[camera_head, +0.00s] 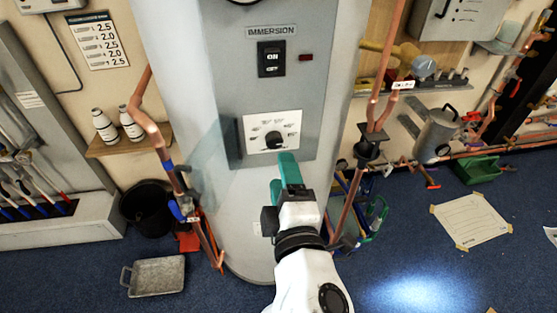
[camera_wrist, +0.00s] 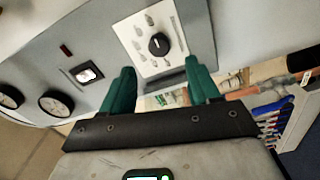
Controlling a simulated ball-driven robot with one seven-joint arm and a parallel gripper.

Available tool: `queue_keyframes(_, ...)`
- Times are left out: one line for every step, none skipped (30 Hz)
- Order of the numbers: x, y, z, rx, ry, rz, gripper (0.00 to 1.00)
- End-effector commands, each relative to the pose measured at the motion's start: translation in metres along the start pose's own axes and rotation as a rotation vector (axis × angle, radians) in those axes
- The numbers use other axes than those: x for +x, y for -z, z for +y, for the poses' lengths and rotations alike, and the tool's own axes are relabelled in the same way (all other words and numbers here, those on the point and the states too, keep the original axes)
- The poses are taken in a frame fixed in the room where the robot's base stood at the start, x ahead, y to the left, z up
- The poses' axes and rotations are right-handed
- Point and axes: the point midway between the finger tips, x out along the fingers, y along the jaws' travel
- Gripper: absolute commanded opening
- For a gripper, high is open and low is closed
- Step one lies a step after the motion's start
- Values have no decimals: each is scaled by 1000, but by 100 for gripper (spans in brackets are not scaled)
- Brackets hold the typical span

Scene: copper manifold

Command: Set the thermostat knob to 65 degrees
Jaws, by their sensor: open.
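The thermostat knob (camera_head: 273,140) is a round black dial on a white plate (camera_head: 291,124) with printed marks, on the front of a tall grey cylinder (camera_head: 215,75). The marks are too small to read. In the wrist view the knob (camera_wrist: 158,44) shows a light pointer line, and its plate lies beyond the fingertips. My gripper (camera_head: 283,171) has green fingers and is just below the knob in the head view. In the wrist view the gripper (camera_wrist: 157,77) is open and empty, its fingers apart. No contact with the knob shows.
Above the plate is a black immersion switch (camera_head: 271,58) with a small red lamp (camera_head: 306,57). Copper pipes run on both sides of the cylinder, the left one (camera_head: 150,125) and the right one (camera_head: 385,65). A metal tray (camera_head: 157,277) lies on the blue floor.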

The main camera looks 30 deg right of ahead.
Motion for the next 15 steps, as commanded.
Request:
queue_keyframes(-9, 0, -2, 0, 3, 2, 61)
queue_keyframes(-13, 0, -1, 0, 1, 2, 61)
queue_keyframes(-18, 0, -2, -1, 2, 1, 61)
queue_keyframes(-22, 0, -2, -1, 3, 1, 61)
queue_keyframes(-25, 0, -2, -1, 2, 1, 61)
queue_keyframes(-28, 0, -1, 0, 1, 1, 61)
queue_keyframes(-30, 0, 0, 0, 0, 0, 61)
queue_keyframes(-31, 0, 0, 0, 0, 0, 61)
queue_keyframes(-32, 0, 0, 0, 1, 0, 61)
queue_keyframes(-33, 0, 0, 0, 1, 0, 61)
queue_keyframes(-34, 0, 0, 0, 1, 0, 61)
queue_keyframes(-34, 0, 0, 1, 1, 0, 61)
queue_keyframes(-34, 0, 0, 0, 0, 0, 61)
queue_keyframes(-34, 0, 0, 0, 0, 0, 61)
queue_keyframes(-34, 0, 0, 0, 0, 0, 61)
